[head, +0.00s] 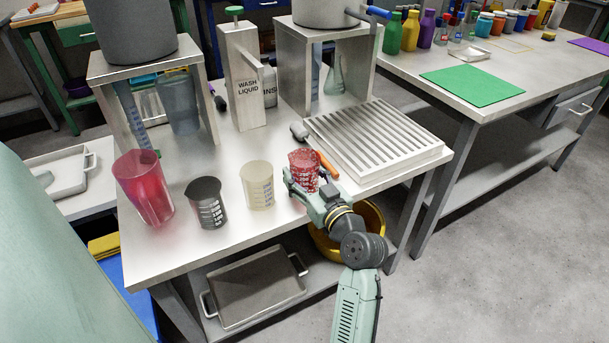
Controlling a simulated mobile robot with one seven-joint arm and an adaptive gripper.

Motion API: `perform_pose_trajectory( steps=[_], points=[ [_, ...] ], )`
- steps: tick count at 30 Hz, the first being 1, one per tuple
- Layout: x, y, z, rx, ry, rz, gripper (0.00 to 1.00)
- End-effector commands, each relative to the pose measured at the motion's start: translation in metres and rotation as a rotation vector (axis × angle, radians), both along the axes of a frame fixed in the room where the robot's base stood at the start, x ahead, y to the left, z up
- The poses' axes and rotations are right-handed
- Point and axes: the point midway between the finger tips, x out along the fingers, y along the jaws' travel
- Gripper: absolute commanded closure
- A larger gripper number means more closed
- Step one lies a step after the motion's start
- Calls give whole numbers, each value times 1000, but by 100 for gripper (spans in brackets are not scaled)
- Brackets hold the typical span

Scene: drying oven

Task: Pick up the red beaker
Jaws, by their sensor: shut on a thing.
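A small red beaker (304,164) with white markings is at the front right of the near table. My gripper (303,183) is shut on it, with fingers around its sides. The gripper hides its lower part, so I cannot tell whether its base touches the table. A taller, translucent red vessel (143,187) stands at the table's front left, apart from my gripper.
A pale beaker (257,185) and a dark grey beaker (207,203) stand left of my gripper. A slatted metal rack (374,137) lies to the right. A wash liquid dispenser (244,80) stands behind. A yellow bowl (372,220) is below the tabletop.

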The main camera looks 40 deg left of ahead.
Motion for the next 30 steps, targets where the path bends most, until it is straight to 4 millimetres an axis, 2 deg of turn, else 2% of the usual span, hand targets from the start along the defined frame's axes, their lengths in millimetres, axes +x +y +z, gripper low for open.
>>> perform_pose_trajectory(
  steps=[11,22,30],
  points=[
    [0,0,1,1,-2,-1,81],
    [0,0,4,1,-2,0,81],
    [0,0,19,3,-4,0,81]
  ],
)
